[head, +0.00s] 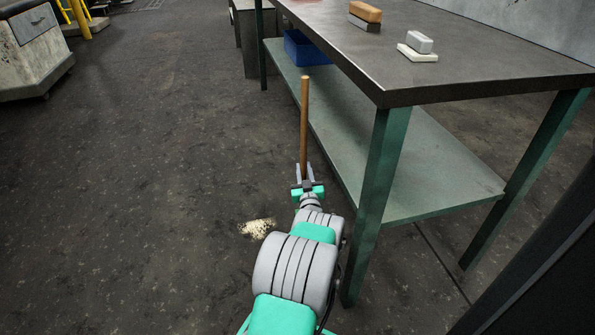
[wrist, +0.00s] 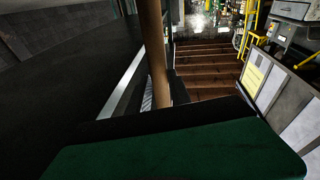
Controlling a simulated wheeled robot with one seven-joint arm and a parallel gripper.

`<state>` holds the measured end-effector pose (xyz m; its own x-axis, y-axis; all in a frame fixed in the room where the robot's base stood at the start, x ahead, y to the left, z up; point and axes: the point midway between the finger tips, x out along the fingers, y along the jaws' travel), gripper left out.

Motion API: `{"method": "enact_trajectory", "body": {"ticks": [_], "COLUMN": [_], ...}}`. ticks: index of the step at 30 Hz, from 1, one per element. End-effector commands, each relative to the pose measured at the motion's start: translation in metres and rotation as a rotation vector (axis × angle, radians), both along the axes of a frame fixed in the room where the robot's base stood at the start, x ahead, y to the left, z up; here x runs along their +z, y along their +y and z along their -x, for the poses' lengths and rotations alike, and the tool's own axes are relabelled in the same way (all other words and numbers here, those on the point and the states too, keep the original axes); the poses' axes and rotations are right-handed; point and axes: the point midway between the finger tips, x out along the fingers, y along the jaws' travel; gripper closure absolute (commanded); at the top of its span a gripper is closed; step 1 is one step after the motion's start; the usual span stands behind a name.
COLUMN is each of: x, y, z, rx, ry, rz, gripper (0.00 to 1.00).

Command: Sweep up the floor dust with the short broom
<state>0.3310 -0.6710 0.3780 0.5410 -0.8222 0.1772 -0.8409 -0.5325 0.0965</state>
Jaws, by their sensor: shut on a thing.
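The short broom shows as a brown wooden handle (head: 304,120) standing nearly upright in the head view, beside the bench. My gripper (head: 305,172) is shut on the lower visible part of this handle. In the wrist view the handle (wrist: 155,50) rises close in front of the camera, slightly tilted. The broom's bristle end is hidden in both views. A pale, speckled patch of floor dust (head: 257,228) lies on the dark floor, to the left of my forearm and nearer the camera than my gripper.
A workbench (head: 465,75) with green legs and a lower shelf (head: 430,180) stands close on the right of my arm. A brush-like block (head: 365,14) and a pale block (head: 418,42) lie on its top. A blue bin (head: 305,48) sits on the shelf. Open floor (head: 130,180) lies left.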

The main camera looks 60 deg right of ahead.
Motion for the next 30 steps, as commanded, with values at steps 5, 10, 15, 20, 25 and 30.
{"method": "enact_trajectory", "body": {"ticks": [5,10,15,20,25,30], "x": [0.000,0.001,0.003,0.005,0.007,0.008], "y": [-0.005,-0.015,-0.025,-0.026,-0.015,-0.003], "z": [0.006,0.018,0.028,0.030,0.016,0.001], "rx": [-0.003,-0.004,-0.002,-0.006,-0.003,0.004], "ry": [0.006,0.006,0.003,0.003,0.003,0.001], "rz": [0.002,0.003,0.004,0.005,0.005,0.005], "gripper": [1.00,1.00,1.00,1.00,1.00,1.00]}}
